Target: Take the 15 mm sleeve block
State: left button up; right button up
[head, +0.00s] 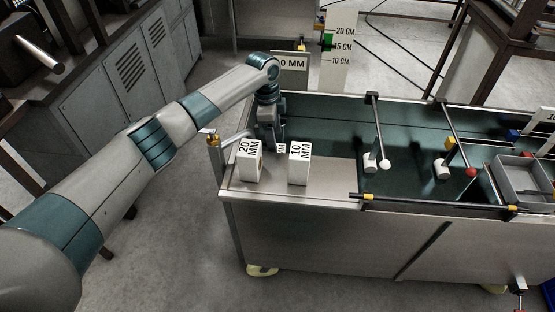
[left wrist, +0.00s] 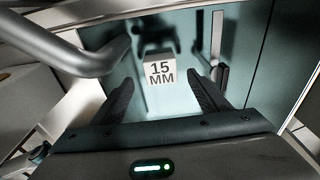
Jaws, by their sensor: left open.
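The 15 mm sleeve block (left wrist: 160,73) is a white block with black "15 MM" lettering. In the left wrist view it sits ahead, between the two dark fingers of my left gripper (left wrist: 163,92). The gripper is open, and I see no finger pressed against the block. In the head view my left gripper (head: 273,143) points down behind the other blocks, and only a small part of the 15 mm block (head: 281,149) shows. The 20 mm block (head: 249,161) stands to the left and the 10 mm block (head: 299,163) to the right, nearer the front. My right gripper is not in view.
A bent grey tube (left wrist: 62,48) runs close to the left finger in the left wrist view. A grey tray (head: 522,180) stands at the right. A height scale (head: 338,48) stands behind.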

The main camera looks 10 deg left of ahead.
pick_arm(q)
jog(key=shift+f, duration=0.5)
jog(key=shift+d+f, duration=0.2)
jog(key=shift+f, duration=1.1)
jog(key=shift+d+f, duration=0.2)
jog(key=shift+f, duration=1.05)
jog(key=c, duration=1.4)
